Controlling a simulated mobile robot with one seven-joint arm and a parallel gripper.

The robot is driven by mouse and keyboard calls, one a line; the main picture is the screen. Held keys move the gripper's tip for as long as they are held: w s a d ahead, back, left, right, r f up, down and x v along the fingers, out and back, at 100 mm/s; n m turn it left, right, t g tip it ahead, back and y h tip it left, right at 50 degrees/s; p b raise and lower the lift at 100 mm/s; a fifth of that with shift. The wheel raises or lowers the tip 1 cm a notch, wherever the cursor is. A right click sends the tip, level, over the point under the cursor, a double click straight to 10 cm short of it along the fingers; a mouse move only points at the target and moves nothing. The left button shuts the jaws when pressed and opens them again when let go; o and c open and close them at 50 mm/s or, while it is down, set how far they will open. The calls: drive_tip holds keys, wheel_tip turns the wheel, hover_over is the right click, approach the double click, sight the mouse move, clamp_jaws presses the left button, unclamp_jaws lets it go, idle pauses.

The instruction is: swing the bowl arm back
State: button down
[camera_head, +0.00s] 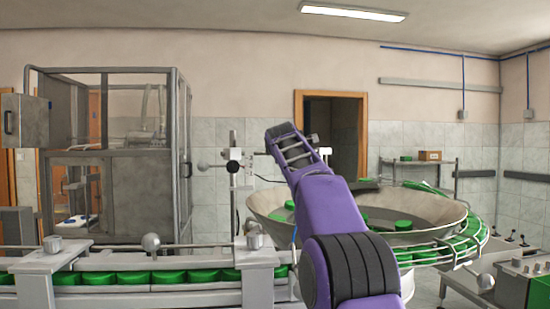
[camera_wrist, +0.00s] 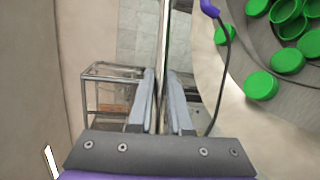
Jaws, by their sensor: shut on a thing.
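My gripper (camera_wrist: 165,80) shows in the wrist view, with its two grey fingers close together. A thin bar, apparently the bowl arm (camera_wrist: 165,45), runs between the fingers, and they are shut on it. Its full shape and far end are hidden. A purple-tipped part (camera_wrist: 209,8) with a black cable hangs just right of the bar. The large grey bowl (camera_head: 430,238) stands behind my purple arm in the head view, with green caps (camera_head: 403,225) in it. The bowl wall (camera_wrist: 240,125) also fills the right of the wrist view. The head view does not clearly show my fingertips.
A conveyor (camera_head: 160,278) with a row of green caps crosses the lower left. A post with knobs (camera_head: 234,166) stands left of the bowl. A wire chute (camera_head: 468,243) curves around its right side, near a control box (camera_head: 525,285). A framed cabinet (camera_head: 140,200) stands at left.

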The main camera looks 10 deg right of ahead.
drive_tip(key=s+m+h, duration=0.1)
drive_tip(key=s+d+m+h+b, duration=0.1)
drive_tip(key=s+d+m+g+h, duration=0.1)
drive_tip(key=s+h, duration=0.1)
drive_tip(key=shift+f, duration=0.15)
drive_tip(key=c, duration=0.8)
unclamp_jaws()
drive_tip(key=shift+s, duration=0.1)
drive_tip(key=shift+c, duration=0.2)
drive_tip(key=b+v, duration=0.6)
drive_tip(key=v, duration=1.1)
drive_tip(key=shift+r, duration=0.3)
